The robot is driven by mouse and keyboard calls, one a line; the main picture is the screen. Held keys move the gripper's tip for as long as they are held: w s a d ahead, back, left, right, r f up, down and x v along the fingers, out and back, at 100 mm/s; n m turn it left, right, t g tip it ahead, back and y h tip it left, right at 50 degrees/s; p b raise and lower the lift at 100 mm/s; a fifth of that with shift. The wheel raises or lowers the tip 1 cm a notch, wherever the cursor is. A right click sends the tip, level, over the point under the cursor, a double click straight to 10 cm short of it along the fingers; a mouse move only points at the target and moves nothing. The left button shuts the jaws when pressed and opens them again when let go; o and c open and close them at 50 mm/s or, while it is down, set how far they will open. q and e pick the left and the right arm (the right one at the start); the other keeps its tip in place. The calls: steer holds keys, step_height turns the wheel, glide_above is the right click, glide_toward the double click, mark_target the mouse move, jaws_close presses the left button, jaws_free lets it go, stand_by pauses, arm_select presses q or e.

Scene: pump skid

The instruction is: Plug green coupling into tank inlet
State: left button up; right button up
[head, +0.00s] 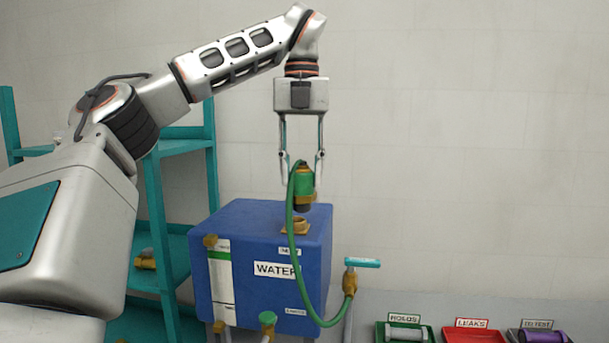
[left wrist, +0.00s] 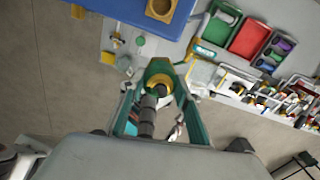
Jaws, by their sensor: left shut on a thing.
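The green coupling (head: 304,181) hangs upright in my left gripper (head: 302,172), with its brass and dark lower end pointing down. The left gripper is shut on it; the coupling also shows between the fingers in the left wrist view (left wrist: 159,72). A green hose (head: 290,225) runs from the coupling down to a brass valve fitting. The tank inlet (head: 295,226) is a square brass collar on top of the blue water tank (head: 262,215). In the head view the coupling appears above the inlet, apart from it. The inlet also shows at the top of the left wrist view (left wrist: 160,8). My right gripper is out of view.
A valve with a teal handle (head: 362,262) stands right of the tank. A green tray (head: 405,336), a red tray (head: 472,336) and a grey tray (head: 512,335) sit at lower right. A teal shelf (head: 165,205) stands behind at left.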

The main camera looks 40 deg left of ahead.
arm_select(q)
steer(key=w+a+n, duration=0.1)
steer(key=w+a, duration=0.6)
steer(key=a, duration=0.1)
steer(key=shift+w+a+r, duration=0.15)
steer(key=shift+a+r, duration=0.05)
steer(key=shift+a, duration=0.15)
stand_by(0.4)
step_height(320, 180, down, 5)
steer(key=m, duration=0.9)
stand_by(0.6)
steer(key=shift+f+b, duration=0.65)
steer(key=shift+f, duration=1.1)
stand_by(1.1)
